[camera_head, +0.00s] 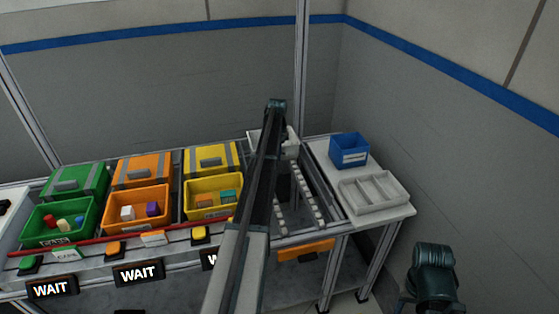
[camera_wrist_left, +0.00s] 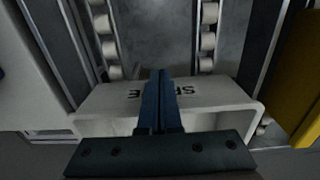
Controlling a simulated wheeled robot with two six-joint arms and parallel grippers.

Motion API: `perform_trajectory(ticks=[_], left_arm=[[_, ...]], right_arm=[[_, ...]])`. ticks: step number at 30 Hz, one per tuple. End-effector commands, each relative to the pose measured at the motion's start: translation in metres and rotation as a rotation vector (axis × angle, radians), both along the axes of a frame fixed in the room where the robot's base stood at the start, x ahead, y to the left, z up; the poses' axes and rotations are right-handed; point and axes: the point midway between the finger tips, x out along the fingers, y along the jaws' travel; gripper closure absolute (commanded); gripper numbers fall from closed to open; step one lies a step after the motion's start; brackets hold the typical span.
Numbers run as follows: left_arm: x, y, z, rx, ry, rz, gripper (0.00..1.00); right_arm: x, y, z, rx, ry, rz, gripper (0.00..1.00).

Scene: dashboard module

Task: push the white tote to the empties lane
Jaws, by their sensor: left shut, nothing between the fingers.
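The white tote (camera_head: 291,146) stands at the far end of the roller lane (camera_head: 309,199), partly hidden behind my left arm in the head view. In the left wrist view the white tote (camera_wrist_left: 215,94) fills the middle, with dark lettering that looks like SPARE upside down on its wall. My left gripper (camera_wrist_left: 161,74) is shut and empty, its fingers together in front of the lettering. I cannot tell whether they touch the tote. In the head view my left arm hides most of this gripper.
Green (camera_head: 58,221), orange (camera_head: 137,209) and yellow (camera_head: 215,196) bins stand left of the lane, with lidded boxes behind. A side table right of the lane holds a blue bin (camera_head: 349,150) and a grey divided tray (camera_head: 373,192). Wait signs (camera_head: 138,273) hang in front.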

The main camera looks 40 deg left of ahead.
Motion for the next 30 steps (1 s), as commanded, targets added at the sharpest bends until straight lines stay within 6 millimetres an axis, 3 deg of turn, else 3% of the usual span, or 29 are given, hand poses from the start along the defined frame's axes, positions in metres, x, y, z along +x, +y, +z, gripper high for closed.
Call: perform_trajectory(ticks=[14, 23, 24, 30], left_arm=[[-0.004, -0.005, 0.000, 0.000, 0.000, -0.001, 1.00], [-0.031, -0.033, -0.001, -0.001, 0.001, -0.005, 1.00], [-0.027, -0.030, 0.013, 0.000, 0.000, -0.004, 1.00], [-0.026, -0.029, 0.045, 0.000, 0.000, -0.003, 1.00]], right_arm=[[0.000, 0.000, 0.000, 0.000, 0.000, 0.000, 0.50], [0.000, 0.000, -0.001, 0.000, 0.000, 0.000, 0.50], [0.000, 0.000, 0.013, 0.000, 0.000, 0.000, 0.50], [0.000, 0.000, 0.045, 0.000, 0.000, 0.000, 0.50]])
